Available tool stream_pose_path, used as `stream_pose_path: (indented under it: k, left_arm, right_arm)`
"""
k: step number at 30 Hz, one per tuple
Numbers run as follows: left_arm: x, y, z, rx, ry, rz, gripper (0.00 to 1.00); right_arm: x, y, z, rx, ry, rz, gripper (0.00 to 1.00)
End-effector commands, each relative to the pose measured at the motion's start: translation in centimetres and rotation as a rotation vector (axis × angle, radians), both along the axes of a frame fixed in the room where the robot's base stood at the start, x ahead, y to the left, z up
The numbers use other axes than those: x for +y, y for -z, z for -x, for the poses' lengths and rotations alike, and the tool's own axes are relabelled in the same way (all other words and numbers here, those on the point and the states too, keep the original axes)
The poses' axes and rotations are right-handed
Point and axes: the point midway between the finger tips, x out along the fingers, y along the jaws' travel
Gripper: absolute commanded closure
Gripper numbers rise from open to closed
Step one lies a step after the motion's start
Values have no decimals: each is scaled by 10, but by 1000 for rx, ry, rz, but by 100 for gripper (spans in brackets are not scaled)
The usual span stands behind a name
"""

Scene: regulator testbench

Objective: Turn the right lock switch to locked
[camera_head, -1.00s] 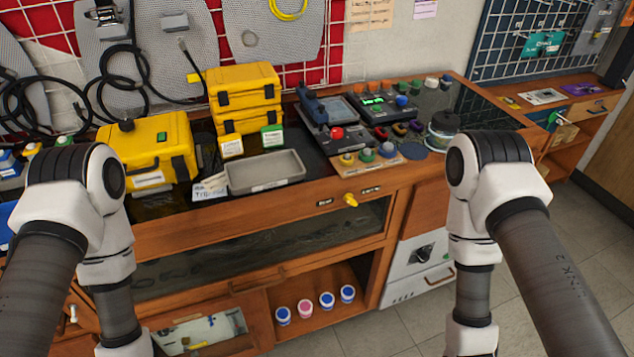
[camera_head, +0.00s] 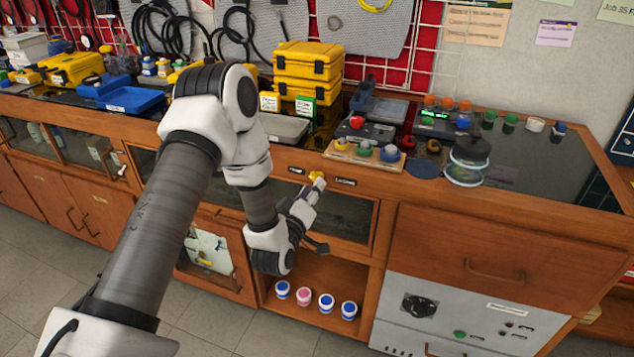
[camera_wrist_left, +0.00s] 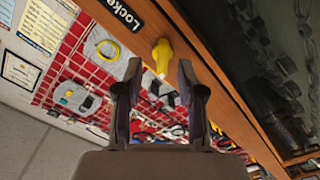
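The right lock switch (camera_head: 317,176) is a small yellow knob on the wooden front rail of the bench. It sits between a dark label on its left and a "Locked" label (camera_head: 344,183) on its right. My left gripper (camera_head: 316,190) is just in front of and below the knob. In the left wrist view the two fingers (camera_wrist_left: 158,70) are spread apart, with the yellow knob (camera_wrist_left: 161,52) just beyond the gap between their tips. I see no clear contact. Which way the knob points is hard to tell. My right gripper is not in view.
A wooden tray with colored knobs (camera_head: 363,153) and a clear lidded container (camera_head: 466,160) stand on the bench above. Below is an open shelf with several small jars (camera_head: 326,303). A grey panel with a dial (camera_head: 420,306) is at lower right.

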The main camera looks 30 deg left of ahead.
Motion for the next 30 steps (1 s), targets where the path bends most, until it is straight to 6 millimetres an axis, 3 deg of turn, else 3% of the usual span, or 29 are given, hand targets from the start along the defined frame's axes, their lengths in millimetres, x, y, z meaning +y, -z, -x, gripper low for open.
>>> stream_pose_path:
  k: [6, 14, 17, 18, 30]
  left_arm:
    - [7, 0, -30, 0, 1, -1, 61]
    - [8, 0, -33, 1, 1, 0, 61]
    - [8, 1, -33, 2, 1, 0, 97]
    - [8, 1, -33, 2, 1, 0, 100]
    - [8, 0, -33, 7, 1, -21, 100]
  right_arm:
    - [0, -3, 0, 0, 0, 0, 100]
    - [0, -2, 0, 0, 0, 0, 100]
    - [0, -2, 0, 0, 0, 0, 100]
    - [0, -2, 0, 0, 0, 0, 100]
    - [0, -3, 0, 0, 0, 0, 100]
